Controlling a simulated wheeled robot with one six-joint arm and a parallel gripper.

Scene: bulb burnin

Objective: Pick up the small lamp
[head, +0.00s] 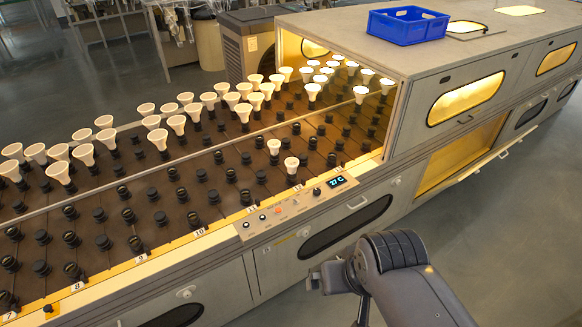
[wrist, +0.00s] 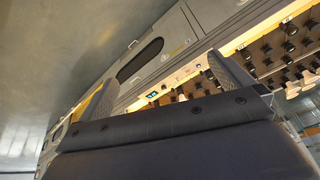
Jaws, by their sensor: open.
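Two small white lamps stand upright in dark sockets near the front edge of the rack, behind the control panel. One small lamp (head: 274,147) is a little farther back; the other small lamp (head: 291,165) is nearer the edge. They look smaller than the flared lamps behind them. I cannot pick out either one in the wrist view. My gripper (wrist: 162,75) is open, with its two fingers wide apart and nothing between them. In the head view my arm's end is in front of the machine, below the control panel, well apart from the lamps.
Taller flared white lamps (head: 176,124) fill the rear rows of the rack. Empty black sockets (head: 152,193) fill the front rows. The control panel (head: 297,203) and rack edge lie between my arm and the lamps. A grey oven housing (head: 400,58) rises at right, bearing a blue crate (head: 408,27).

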